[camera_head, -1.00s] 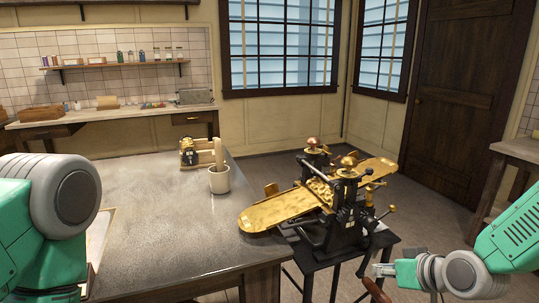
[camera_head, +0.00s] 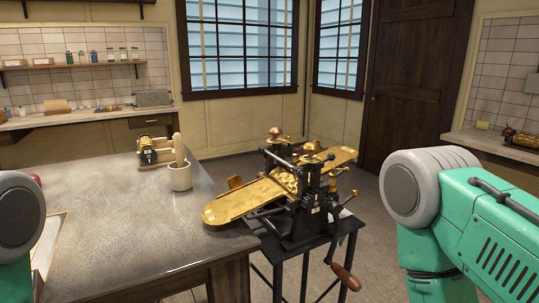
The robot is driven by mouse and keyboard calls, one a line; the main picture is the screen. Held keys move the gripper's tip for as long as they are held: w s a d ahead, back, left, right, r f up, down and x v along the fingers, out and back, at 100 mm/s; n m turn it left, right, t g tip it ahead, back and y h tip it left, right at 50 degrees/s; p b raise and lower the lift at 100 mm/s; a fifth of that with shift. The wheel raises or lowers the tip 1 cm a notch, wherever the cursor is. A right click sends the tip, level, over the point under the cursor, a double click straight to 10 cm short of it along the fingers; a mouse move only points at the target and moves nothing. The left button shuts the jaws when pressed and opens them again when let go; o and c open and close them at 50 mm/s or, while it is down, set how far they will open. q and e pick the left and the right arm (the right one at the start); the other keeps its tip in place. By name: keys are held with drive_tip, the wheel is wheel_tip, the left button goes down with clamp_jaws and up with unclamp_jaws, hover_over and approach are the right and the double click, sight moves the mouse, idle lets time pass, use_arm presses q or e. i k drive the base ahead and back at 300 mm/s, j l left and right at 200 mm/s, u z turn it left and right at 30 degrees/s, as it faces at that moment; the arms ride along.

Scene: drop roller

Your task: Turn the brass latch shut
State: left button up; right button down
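The roller machine (camera_head: 300,207) has a black frame on a dark stand at the right end of the table. A long brass plate (camera_head: 238,202) runs through it. My arms show at the left and right edges. Both grippers are out of view.
The grey-topped table (camera_head: 115,225) fills the left front and is largely clear. A white pot (camera_head: 180,176) and a small brass-and-black roller on a wooden base (camera_head: 154,150) stand at its back. A side counter (camera_head: 500,146) is at the right. Floor shows right of the machine.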

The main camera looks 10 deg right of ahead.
sight(287, 139)
drive_tip(key=i+l+z, duration=0.2)
drive_tip(key=l+z, duration=0.2)
drive_tip(key=l, duration=0.2)
drive_tip(key=i+l+z, duration=0.4)
drive_tip(key=l, duration=0.15)
drive_tip(key=i+l+z, duration=0.25)
drive_tip(key=l+z, duration=0.15)
drive_tip(key=i+l+z, duration=0.4)
drive_tip(key=i+l, duration=0.15)
drive_tip(key=i, duration=0.3)
drive_tip(key=i+l, duration=0.2)
drive_tip(key=i, duration=0.25)
drive_tip(key=i+j+u, duration=0.2)
drive_tip(key=i+u, duration=0.2)
drive_tip(key=i+j+u, duration=0.15)
drive_tip(key=i+u, duration=0.65)
drive_tip(key=i+l+u, duration=0.1)
drive_tip(key=i+u, duration=0.15)
drive_tip(key=u, duration=0.15)
drive_tip(key=i+j+u, duration=0.1)
drive_tip(key=i+u, duration=0.2)
drive_tip(key=i, duration=0.15)
drive_tip(key=i+u, duration=0.35)
drive_tip(key=i+l+u, duration=0.3)
drive_tip(key=i, duration=0.25)
drive_tip(key=i+l+u, duration=0.3)
drive_tip(key=i, duration=0.15)
drive_tip(key=j, duration=0.1)
